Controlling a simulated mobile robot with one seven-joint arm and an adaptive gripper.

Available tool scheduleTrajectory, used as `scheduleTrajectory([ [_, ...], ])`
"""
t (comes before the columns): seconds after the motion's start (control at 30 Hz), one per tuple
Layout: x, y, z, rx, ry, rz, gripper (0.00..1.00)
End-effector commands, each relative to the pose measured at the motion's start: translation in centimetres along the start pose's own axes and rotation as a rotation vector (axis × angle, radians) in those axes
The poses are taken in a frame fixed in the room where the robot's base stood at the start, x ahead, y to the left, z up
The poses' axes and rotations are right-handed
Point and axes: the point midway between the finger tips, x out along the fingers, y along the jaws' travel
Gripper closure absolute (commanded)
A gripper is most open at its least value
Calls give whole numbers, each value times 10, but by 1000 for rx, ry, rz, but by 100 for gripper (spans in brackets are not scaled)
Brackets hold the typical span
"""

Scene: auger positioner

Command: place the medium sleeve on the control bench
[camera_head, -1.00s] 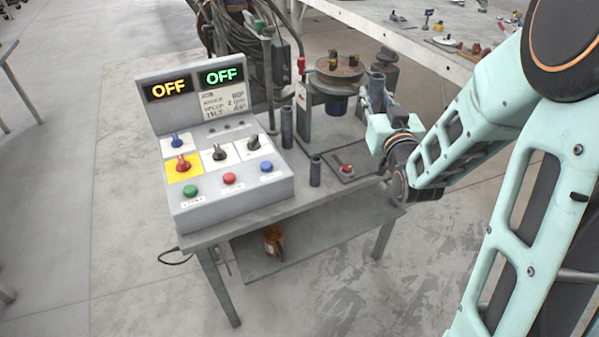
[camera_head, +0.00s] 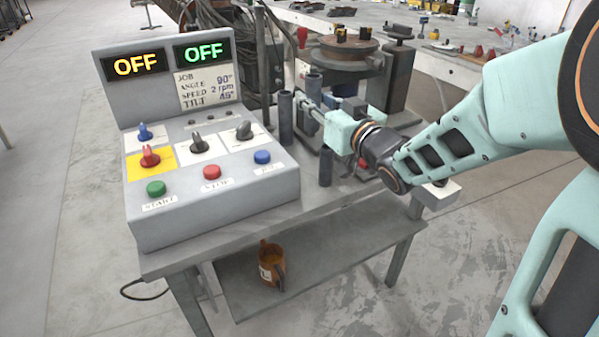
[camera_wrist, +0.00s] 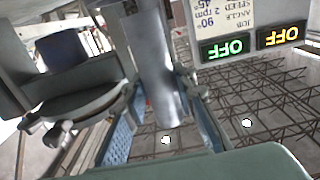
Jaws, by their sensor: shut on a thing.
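The medium sleeve (camera_head: 314,84) is a grey upright tube held in my gripper (camera_head: 310,104), above the back right part of the control bench (camera_head: 330,222). In the wrist view the sleeve (camera_wrist: 158,75) stands between the two blue-padded fingers of my gripper (camera_wrist: 163,115). A taller grey sleeve (camera_head: 286,118) stands on the bench just left of the held one. A shorter sleeve (camera_head: 326,167) stands nearer the front. The held sleeve's lower end is hard to make out behind my gripper, so its height above the bench cannot be told.
The control box (camera_head: 215,206) with two OFF displays fills the bench's left side. Behind stands the positioner with its round table (camera_head: 350,45). A red button (camera_head: 363,163) is partly hidden by my arm.

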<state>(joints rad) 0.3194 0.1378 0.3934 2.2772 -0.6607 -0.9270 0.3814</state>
Motion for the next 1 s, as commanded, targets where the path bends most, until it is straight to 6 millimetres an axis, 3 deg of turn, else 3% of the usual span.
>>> scheduleTrajectory([
  [0.13, 1, -3, 13, 1, 3, -10, 100],
  [0.4, 1, -3, 60, 1, 3, -11, 100],
  [0.63, 0, -3, 76, 1, 3, -11, 100],
  [0.8, 0, -3, 102, 3, 2, -10, 100],
  [1.0, 0, -3, 103, -1, 5, -10, 100],
])
